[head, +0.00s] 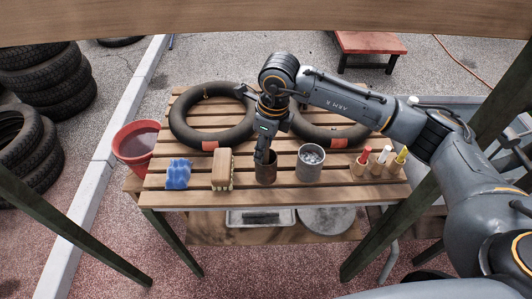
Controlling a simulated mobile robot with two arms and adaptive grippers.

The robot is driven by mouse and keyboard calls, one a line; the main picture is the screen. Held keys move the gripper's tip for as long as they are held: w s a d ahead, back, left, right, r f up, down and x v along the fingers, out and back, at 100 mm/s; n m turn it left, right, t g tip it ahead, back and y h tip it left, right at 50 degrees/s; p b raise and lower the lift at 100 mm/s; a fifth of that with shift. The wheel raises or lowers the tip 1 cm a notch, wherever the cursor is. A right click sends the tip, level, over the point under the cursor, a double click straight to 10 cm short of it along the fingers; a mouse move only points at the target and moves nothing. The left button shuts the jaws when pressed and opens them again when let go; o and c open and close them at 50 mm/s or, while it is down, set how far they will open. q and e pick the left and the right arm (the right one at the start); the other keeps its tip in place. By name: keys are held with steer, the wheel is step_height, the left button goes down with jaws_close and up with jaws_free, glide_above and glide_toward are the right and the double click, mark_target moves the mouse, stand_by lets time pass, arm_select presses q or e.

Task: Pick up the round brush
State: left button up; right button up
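My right arm reaches in from the right, and its gripper (264,149) points down over a small dark brown round item (266,175) near the front of the slatted wooden table. The fingers cover the item's top. I cannot tell whether it is the round brush or a cup, nor whether the fingers touch it. The finger gap is too small and dark to judge. A block-shaped brush (222,168) with a wooden back and pale bristles lies to the left of the gripper. My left gripper is not in view.
The table (155,198) also holds two black inner tubes (180,125), a blue sponge (178,174), a grey metal can (309,169) close to the right of the gripper, and red, white and yellow sticks (383,155). A red bucket (131,150) stands left. A metal tray (235,217) sits below.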

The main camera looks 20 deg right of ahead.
jaws_close()
